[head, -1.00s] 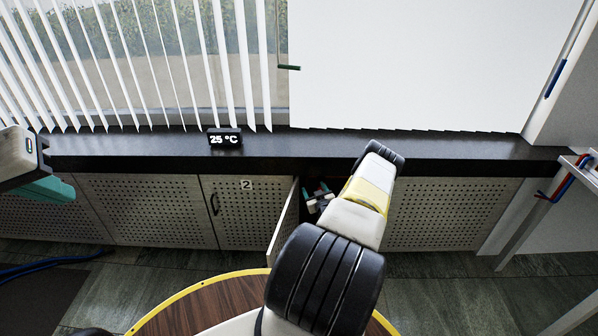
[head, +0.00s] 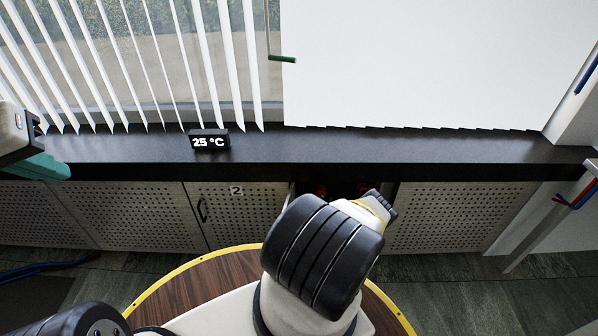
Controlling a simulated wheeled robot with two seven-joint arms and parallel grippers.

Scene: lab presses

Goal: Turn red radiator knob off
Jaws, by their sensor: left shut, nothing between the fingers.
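A dark opening (head: 345,189) shows in the perforated cabinet row under the black counter. Small dim red patches (head: 322,190) show inside it. They may be the red knob, but they are too small and dark to tell its shape or setting. My left arm reaches up from the bottom middle to this opening, its large black joint covering the lower part. My left gripper is shut and empty. Its fingers are mostly hidden behind the arm, and I cannot tell whether they touch the knob. My right gripper is not in view.
A small display (head: 208,141) reading 25 °C stands on the black counter (head: 130,149). A perforated door (head: 238,213) marked 2 is left of the opening. A round wooden table top (head: 205,285) with a yellow rim is in front. A metal frame (head: 545,220) stands at the right.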

